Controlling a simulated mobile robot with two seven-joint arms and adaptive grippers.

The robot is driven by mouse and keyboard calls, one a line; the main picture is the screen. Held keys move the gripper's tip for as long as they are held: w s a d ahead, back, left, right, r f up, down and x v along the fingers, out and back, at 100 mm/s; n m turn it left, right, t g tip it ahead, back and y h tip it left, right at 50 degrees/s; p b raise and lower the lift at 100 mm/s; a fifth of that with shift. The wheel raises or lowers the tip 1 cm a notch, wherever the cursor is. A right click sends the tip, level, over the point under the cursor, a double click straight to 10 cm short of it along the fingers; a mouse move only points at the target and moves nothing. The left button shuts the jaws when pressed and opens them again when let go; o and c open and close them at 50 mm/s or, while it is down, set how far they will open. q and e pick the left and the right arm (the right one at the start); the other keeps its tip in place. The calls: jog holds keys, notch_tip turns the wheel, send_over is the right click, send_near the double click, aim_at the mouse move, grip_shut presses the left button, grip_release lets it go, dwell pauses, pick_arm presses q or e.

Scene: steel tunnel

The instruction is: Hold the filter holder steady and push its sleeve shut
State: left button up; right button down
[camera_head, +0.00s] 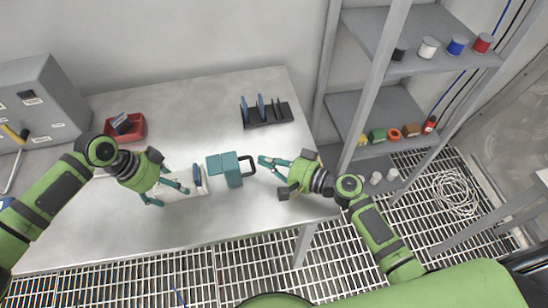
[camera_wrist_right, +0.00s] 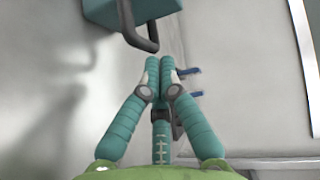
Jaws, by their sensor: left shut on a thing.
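A teal block (camera_head: 225,166) with a dark loop handle (camera_head: 248,166) on its right side stands near the middle of the steel table. The block (camera_wrist_right: 110,8) and handle (camera_wrist_right: 142,36) also show at the top of the right wrist view. To its left is a white piece (camera_head: 188,186) with a blue part (camera_head: 197,176). Which of these make up the filter holder and its sleeve is unclear. My left gripper (camera_head: 168,193) is shut on the white piece, partly covering it. My right gripper (camera_head: 265,164) is empty, just right of the handle; its fingertips (camera_wrist_right: 160,63) are close together below it.
A black rack (camera_head: 268,117) with blue plates stands behind the block. A red bin (camera_head: 124,128) and a grey cabinet (camera_head: 45,95) are at the left. A shelf unit (camera_head: 375,100) with small coloured items rises at the right. The front of the table is clear.

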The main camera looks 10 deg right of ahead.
pick_arm(q)
jog(key=shift+s+f, duration=0.2)
jog(key=shift+f, duration=0.05)
pick_arm(e)
jog(key=shift+a, duration=0.1)
jog(key=a, duration=0.5)
jog(key=shift+s+a, duration=0.2)
jog(key=shift+a, duration=0.1)
jog(key=d, duration=0.2)
jog(key=d+r, duration=0.1)
jog(key=d, duration=0.1)
jog(key=shift+w+d, duration=0.15)
jog(key=shift+d, duration=0.15)
jog(key=v, duration=0.9)
jog(key=shift+s+d, duration=0.15)
jog(key=shift+s, duration=0.2)
